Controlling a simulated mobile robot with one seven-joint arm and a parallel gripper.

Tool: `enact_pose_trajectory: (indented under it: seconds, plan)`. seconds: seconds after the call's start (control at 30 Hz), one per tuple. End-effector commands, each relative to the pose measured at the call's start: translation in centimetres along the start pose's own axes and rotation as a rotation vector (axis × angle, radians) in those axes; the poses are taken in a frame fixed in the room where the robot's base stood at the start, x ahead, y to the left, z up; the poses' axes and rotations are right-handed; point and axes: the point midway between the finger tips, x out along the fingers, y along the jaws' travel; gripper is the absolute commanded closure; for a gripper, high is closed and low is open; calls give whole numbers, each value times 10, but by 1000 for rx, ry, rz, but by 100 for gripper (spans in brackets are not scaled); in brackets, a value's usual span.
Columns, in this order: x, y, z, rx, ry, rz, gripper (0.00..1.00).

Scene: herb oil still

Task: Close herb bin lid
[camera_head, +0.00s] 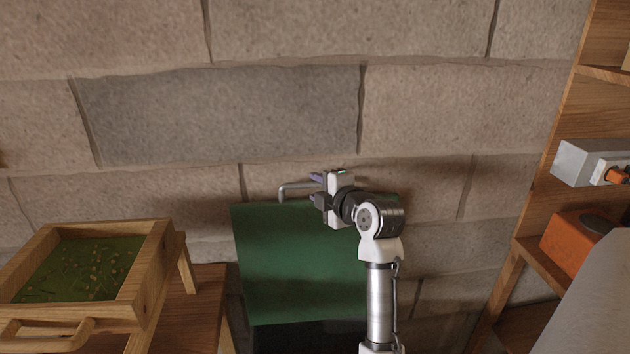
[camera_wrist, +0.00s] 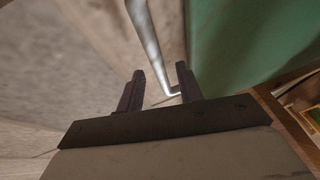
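The herb bin's green lid (camera_head: 295,262) stands raised in front of the stone wall in the head view, with a dark strip, perhaps the bin's body or opening, below it. A metal bar handle (camera_head: 284,191) sticks out at the lid's top edge. My gripper (camera_head: 315,188) is at the handle, with its fingers pointing left. In the wrist view the two dark fingers (camera_wrist: 160,76) are spread apart. The handle (camera_wrist: 148,38) runs between them in the picture and bends near the right finger. The green lid (camera_wrist: 245,40) fills the upper right there. I cannot tell whether the fingers touch the handle.
A wooden tray (camera_head: 148,268) with a green bed and small bits stands on a wooden table (camera_head: 205,305) left of the lid. A wooden shelf (camera_head: 545,250) with a grey box (camera_head: 582,163) and an orange case (camera_head: 575,240) is at the right. The stone wall (camera_head: 220,120) is close behind.

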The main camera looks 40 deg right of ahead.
Motion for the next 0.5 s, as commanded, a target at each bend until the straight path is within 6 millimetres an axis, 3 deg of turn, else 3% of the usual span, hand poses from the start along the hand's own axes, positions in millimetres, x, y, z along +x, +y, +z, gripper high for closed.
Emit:
enact_pose_trajectory:
  seconds: [0.2, 0.5]
  plan:
    - [16, 1, 0, 0, 0, 1, 64]
    - [17, 0, 0, 0, 0, 1, 67]
